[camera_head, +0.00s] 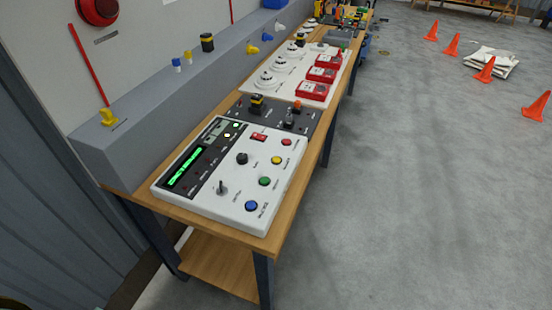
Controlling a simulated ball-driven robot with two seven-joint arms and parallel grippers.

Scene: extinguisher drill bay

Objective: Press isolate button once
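A white control panel (210,205) lies on the near end of a wooden bench. Along its right side are round buttons: blue (251,205), green (264,181), yellow (277,160) and red (286,142). A red rectangular switch (258,137) and a black knob (242,158) sit further in. A key-like switch (222,188) is near the front. A lit green display (184,167) is on the left. The labels are too small to read, so I cannot tell which button is isolate. Neither gripper is in view.
The wooden bench (240,236) runs away along a grey ledge (150,130). A dark panel (276,118) and a white board with red boxes (311,92) lie beyond the control panel. Open floor is at right, with orange cones (537,107) and a white stack (491,62).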

